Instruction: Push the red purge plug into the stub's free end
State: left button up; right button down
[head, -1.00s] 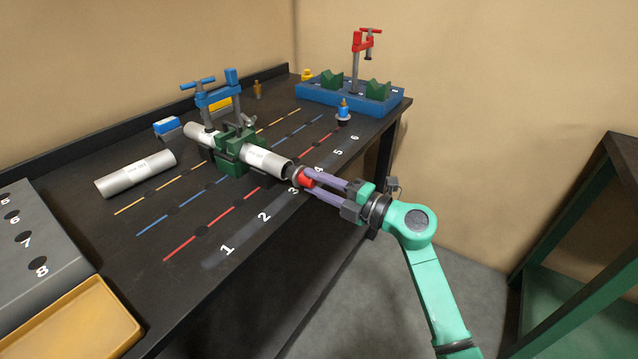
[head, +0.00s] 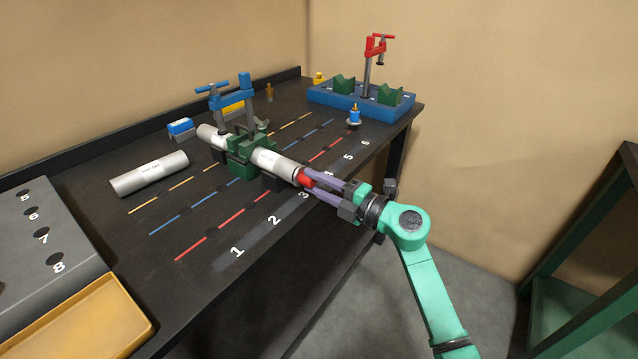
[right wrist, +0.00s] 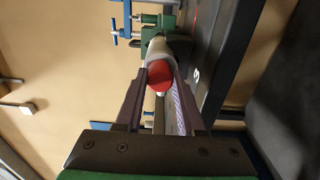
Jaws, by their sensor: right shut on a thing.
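The red purge plug (head: 305,178) is between the fingertips of my right gripper (head: 308,180), which is shut on it. The stub (head: 272,163) is a pale grey tube lying in a green clamp block (head: 246,163). The plug meets the stub's near free end, in line with it, with a narrow dark band between red and grey. In the right wrist view the red plug (right wrist: 160,75) covers most of the stub's end (right wrist: 158,50), between both fingers. How deep it sits inside is hidden. My left gripper is not in view.
A blue clamp (head: 232,97) stands over the stub. A loose grey tube (head: 150,172) lies on the dark bench (head: 130,260). A blue fixture (head: 362,98) with a red clamp stands at the back. A yellow tray (head: 95,325) is at front left. The bench's front strip is clear.

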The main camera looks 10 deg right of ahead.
jog(key=shift+w+a, duration=0.1)
jog(key=shift+c, duration=2.2)
grip_release()
